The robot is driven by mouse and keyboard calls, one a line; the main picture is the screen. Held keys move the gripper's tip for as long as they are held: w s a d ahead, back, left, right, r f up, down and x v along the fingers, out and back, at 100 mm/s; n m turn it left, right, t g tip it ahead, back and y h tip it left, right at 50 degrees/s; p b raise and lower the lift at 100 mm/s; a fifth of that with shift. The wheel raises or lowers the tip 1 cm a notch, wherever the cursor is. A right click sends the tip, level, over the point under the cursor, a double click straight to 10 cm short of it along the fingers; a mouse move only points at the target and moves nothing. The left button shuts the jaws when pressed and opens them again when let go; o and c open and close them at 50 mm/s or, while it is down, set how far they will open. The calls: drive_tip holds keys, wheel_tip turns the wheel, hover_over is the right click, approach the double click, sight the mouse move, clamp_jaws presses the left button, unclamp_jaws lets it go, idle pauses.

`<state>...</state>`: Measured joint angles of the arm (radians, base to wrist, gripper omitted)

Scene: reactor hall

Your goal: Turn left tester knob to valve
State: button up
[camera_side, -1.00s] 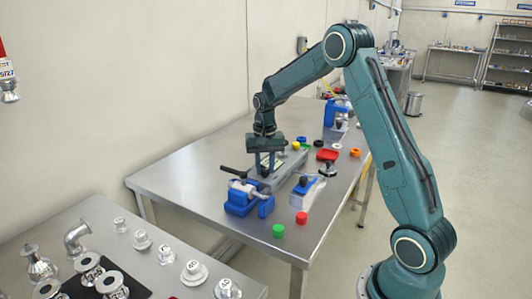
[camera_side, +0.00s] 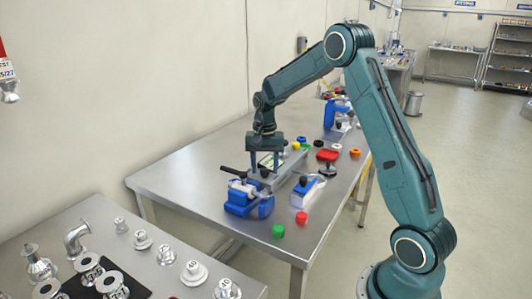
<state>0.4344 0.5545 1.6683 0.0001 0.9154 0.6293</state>
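The tester appears to be the long grey box (camera_side: 291,165) on the steel table, with a pale panel (camera_side: 266,160) on it. My gripper (camera_side: 265,170) points down over the near left end of this box. Its two fingers are spread apart, with the pale panel showing between them. A small dark knob-like part shows low between the fingers. I cannot tell whether the fingers touch it or which way it points. Markings for the valve setting are too small to read.
A blue vise (camera_side: 247,200) with a black handle stands just in front of my gripper. A blue-and-grey device (camera_side: 307,189) is at right. Green (camera_side: 278,230) and red (camera_side: 301,217) caps lie near the front edge. The table's left part is clear.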

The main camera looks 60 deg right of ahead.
sight(265, 171)
idle(0.3)
wheel_tip(265, 171, up, 14)
idle(0.8)
drive_tip(key=shift+f, duration=0.1)
drive_tip(key=s+a+r+n+t, duration=0.3)
drive_tip(key=s+a+r+n, duration=0.3)
drive_tip(key=s+a, duration=0.6)
drive_tip(key=s+a+f+n+t, duration=0.2)
drive_tip(key=s+a+f+n, duration=0.2)
drive_tip(key=s, duration=1)
drive_tip(key=a+n, duration=0.2)
drive_tip(key=a, duration=0.2)
drive_tip(key=shift+a+f+t, duration=0.15)
drive_tip(key=shift+a+t, duration=0.05)
drive_tip(key=shift+t, duration=0.1)
